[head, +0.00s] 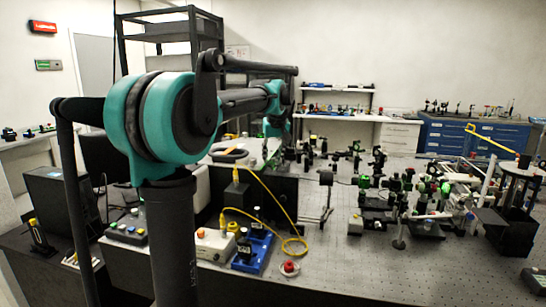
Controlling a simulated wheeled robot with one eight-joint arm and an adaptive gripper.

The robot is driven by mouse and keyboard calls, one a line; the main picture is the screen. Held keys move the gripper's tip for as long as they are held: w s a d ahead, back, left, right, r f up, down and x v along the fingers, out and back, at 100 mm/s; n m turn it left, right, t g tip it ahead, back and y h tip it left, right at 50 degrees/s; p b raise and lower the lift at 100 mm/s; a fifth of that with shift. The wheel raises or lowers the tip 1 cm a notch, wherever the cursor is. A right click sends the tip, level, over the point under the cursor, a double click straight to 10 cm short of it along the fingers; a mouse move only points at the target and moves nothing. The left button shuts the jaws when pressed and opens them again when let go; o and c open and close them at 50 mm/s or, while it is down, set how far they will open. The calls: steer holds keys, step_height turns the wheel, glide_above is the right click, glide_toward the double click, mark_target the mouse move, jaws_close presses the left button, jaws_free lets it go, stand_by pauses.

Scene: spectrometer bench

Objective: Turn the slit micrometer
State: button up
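The slit micrometer cannot be made out in the head view; it is too small or hidden among the equipment. My arm reaches away over the bench, and its teal far end points down behind the nearer links. My gripper (268,148) is small and dark there, above a black box with a light top (262,173). Its fingers are not clear, so I cannot tell whether it is open or touching anything.
The perforated optical table (340,262) carries many posts and mounts to the right. A yellow cable (272,190) loops near a blue base (253,254) and a white control box (214,244). The front middle of the table is mostly clear.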

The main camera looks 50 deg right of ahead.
steer(key=shift+c, duration=0.5)
jaws_close()
steer(key=m+g+h, duration=0.1)
steer(key=m, duration=0.3)
steer(key=shift+w+a, duration=0.1)
steer(key=shift+w, duration=0.05)
steer(key=m+g, duration=0.1)
steer(key=m, duration=0.2)
steer(key=m+g, duration=0.1)
steer(key=m, duration=0.2)
steer(key=shift+w+h, duration=0.15)
steer(key=shift+h, duration=0.15)
steer(key=m+g, duration=0.2)
steer(key=m, duration=0.2)
steer(key=shift+w, duration=0.1)
steer(key=shift+m+g+y, duration=0.4)
steer(key=shift+m, duration=0.85)
steer(key=shift+m+g+y, duration=0.4)
steer(key=shift+m, duration=0.85)
